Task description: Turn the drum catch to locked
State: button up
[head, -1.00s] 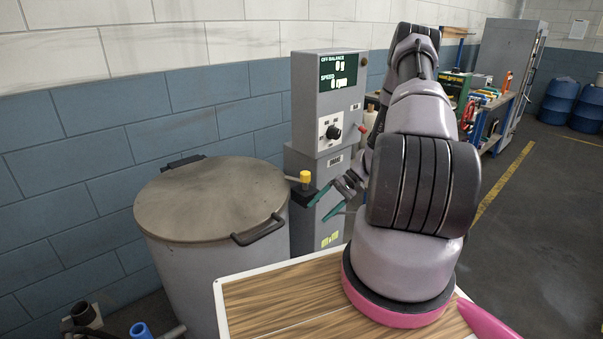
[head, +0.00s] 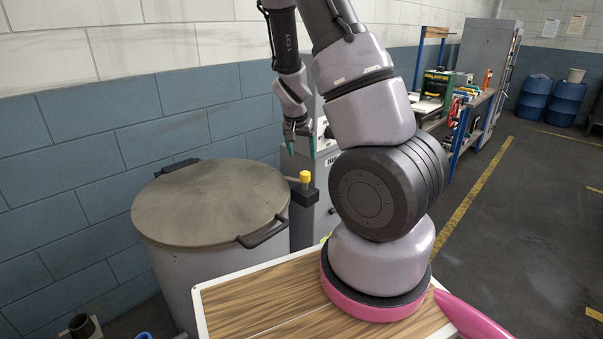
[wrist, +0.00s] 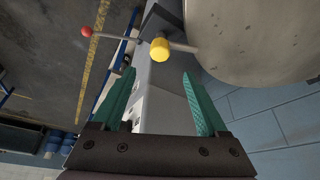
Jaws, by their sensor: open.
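The drum catch has a yellow knob (head: 305,177) above a dark bracket at the right side of the drum (head: 215,200). In the wrist view the yellow knob (wrist: 160,48) lies beyond my fingertips, roughly between their lines, and a grey rod runs from it toward the lid (wrist: 265,40). My gripper (head: 300,140) points down above the knob, apart from it. In the wrist view its two green fingers (wrist: 158,80) are spread wide with nothing between them. I cannot tell the catch's locked or unlocked position.
A black handle (head: 263,232) sits on the lid's near edge. The grey control cabinet (head: 325,185) stands behind the catch, partly hidden by my arm. A red-knobbed lever (wrist: 86,31) shows in the wrist view. Open floor (head: 510,240) lies to the right.

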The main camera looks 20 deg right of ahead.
aim_at(305, 173)
jog(key=x, duration=1)
jog(key=shift+f, duration=0.25)
grip_shut()
dwell(1.0)
